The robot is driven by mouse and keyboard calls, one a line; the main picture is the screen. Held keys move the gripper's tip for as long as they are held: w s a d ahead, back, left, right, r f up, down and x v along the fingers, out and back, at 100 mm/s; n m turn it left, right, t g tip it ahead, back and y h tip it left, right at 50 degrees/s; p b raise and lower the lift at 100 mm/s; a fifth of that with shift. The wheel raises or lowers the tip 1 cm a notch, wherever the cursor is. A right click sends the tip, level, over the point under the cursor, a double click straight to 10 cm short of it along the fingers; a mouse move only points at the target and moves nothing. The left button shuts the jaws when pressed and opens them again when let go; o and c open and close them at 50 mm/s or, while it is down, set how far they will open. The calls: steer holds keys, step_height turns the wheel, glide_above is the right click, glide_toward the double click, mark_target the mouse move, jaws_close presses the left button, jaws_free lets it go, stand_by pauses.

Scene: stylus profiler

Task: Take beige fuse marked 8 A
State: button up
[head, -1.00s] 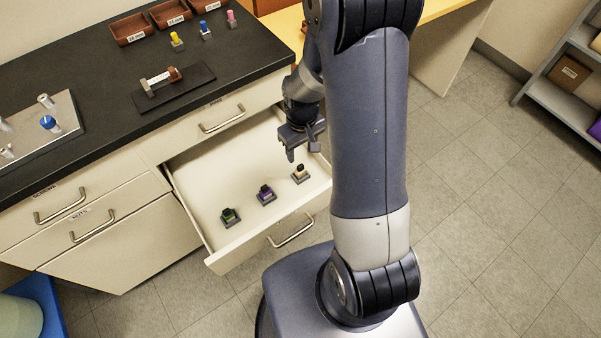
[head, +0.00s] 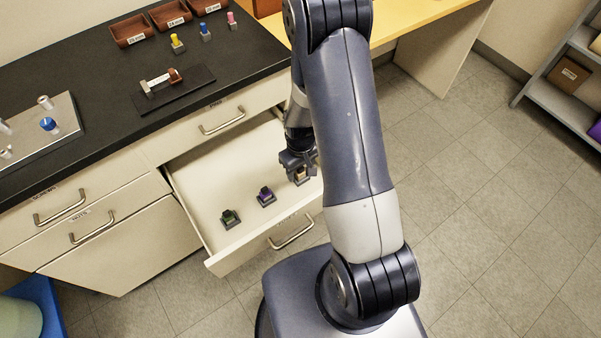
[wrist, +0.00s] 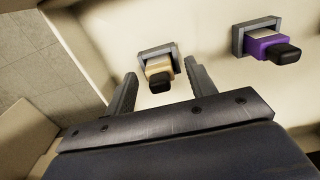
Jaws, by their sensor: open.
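The beige fuse (wrist: 159,70) stands in a grey holder in the open drawer (head: 189,188), with a dark cap on top. It also shows in the head view (head: 301,177), partly hidden by my gripper. My gripper (wrist: 148,82) is open just above it. In the wrist view the fuse shows between the two fingers and a little beyond them, with a gap on each side. Nothing is held. The 8 A mark is not readable.
A purple fuse (head: 265,196) and a green fuse (head: 230,218) stand in holders in the same drawer. The drawer walls and front lie close to the beige fuse.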

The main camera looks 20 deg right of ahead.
steer(key=c, duration=1.1)
steer(key=shift+r, duration=0.1)
steer(key=shift+c, duration=0.2)
step_height(320, 180, up, 10)
steer(key=shift+f, duration=0.1)
steer(key=o, duration=0.4)
jaws_close()
